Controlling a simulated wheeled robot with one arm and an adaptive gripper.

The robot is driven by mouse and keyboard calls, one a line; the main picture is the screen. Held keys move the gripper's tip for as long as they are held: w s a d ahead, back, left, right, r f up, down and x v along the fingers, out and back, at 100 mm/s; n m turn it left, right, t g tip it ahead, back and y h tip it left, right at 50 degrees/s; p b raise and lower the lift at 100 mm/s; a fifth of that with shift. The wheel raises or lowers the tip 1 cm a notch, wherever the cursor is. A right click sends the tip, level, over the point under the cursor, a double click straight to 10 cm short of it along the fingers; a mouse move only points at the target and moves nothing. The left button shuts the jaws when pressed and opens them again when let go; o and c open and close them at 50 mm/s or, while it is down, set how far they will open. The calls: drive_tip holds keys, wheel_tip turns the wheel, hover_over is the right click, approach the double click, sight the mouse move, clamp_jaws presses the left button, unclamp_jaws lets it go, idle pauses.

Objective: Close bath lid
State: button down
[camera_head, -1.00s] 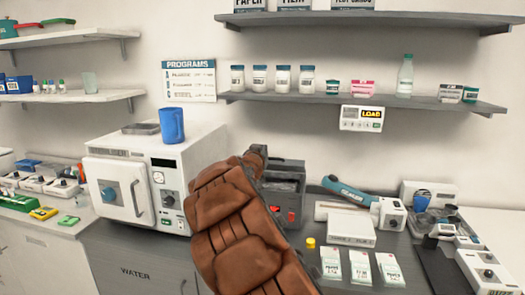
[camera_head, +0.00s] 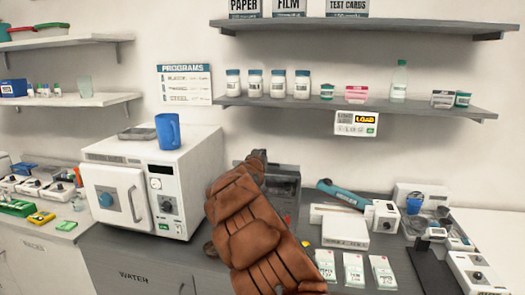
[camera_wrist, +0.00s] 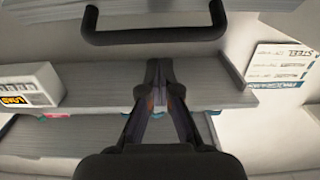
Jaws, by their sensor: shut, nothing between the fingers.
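The bath (camera_head: 286,187) is a dark grey box on the counter, right of the white oven-like unit in the head view. My arm covers much of its front and left. I cannot clearly tell its lid from its body there. The wrist view is upside down and shows a black bar handle (camera_wrist: 155,36) on a grey panel at the top, probably the lid's handle. My gripper (camera_wrist: 157,64) is shut and empty, its tips appearing just below the handle in the picture. Contact cannot be told. In the head view my gripper (camera_head: 257,158) is at the bath's upper left.
The white unit (camera_head: 150,185) with a blue mug (camera_head: 169,131) on top stands left. A shelf (camera_head: 360,105) with bottles and a LOAD display (camera_head: 357,123) hangs above. A white box (camera_head: 345,229), packets and a teal-handled tool (camera_head: 342,194) crowd the right.

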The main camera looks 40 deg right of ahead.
drive_tip(key=shift+s+a+f, duration=0.15)
drive_tip(key=shift+f, duration=0.35)
drive_tip(key=shift+s+a+f, duration=0.1)
drive_tip(key=shift+a+f, duration=0.05)
drive_tip(key=shift+f, duration=0.35)
drive_tip(key=shift+f, duration=0.1)
drive_tip(key=s+a+f+t+h+b, duration=0.1)
drive_tip(key=a+f+h+b, duration=0.1)
drive_tip(key=f+b, duration=0.5)
drive_tip(key=s+a+f+t+h+b, duration=0.1)
drive_tip(key=f+b, duration=0.5)
drive_tip(key=b, duration=0.8)
drive_tip(key=shift+s+a+f+t+h, duration=0.45)
drive_tip(key=shift+t+h, duration=0.35)
drive_tip(key=shift+h, duration=0.3)
